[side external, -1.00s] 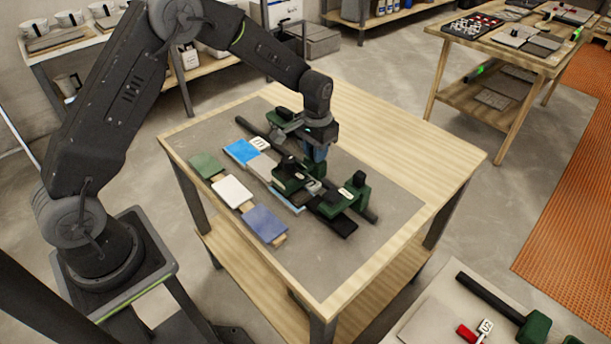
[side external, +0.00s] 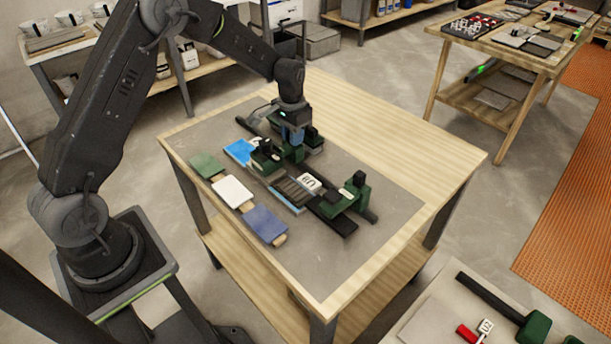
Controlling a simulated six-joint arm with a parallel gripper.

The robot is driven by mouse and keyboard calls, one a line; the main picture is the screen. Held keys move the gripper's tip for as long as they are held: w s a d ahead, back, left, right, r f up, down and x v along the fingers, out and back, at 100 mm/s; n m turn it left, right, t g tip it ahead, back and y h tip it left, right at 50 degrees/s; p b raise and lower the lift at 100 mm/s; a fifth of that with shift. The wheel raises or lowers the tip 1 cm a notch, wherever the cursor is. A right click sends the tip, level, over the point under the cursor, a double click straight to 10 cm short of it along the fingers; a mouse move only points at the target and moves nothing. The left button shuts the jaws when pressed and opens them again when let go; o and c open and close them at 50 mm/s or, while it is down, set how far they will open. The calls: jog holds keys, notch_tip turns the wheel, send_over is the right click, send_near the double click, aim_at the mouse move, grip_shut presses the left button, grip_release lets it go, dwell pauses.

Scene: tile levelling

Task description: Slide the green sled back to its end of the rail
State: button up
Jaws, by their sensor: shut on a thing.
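The green sled (side external: 263,160) with a black knob sits at the left part of the dark rail (side external: 369,215) on the work table. My gripper (side external: 292,140) points down over the rail and is shut on the sled's rail-side part. My fingertips and the exact grip are largely hidden against the dark parts. A second green block (side external: 354,194) with a black knob stands at the rail's right end. Dark ribbed strips (side external: 292,190) and a white marked tag (side external: 309,182) lie between the sled and that block. A blue tile (side external: 238,151) shows just left of the sled.
A green tile (side external: 206,165), a white tile (side external: 233,190) and a blue-violet tile (side external: 264,225) lie in a row along the table's near-left side. The bare wooden far side of the table (side external: 400,135) is clear. A side table stands at the lower right.

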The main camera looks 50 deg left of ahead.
jog(key=shift+w+a+r, duration=0.1)
jog(key=shift+a, duration=11.25)
jog(key=o, duration=0.8)
notch_tip(320, 180, up, 7)
jog(key=shift+f, duration=0.1)
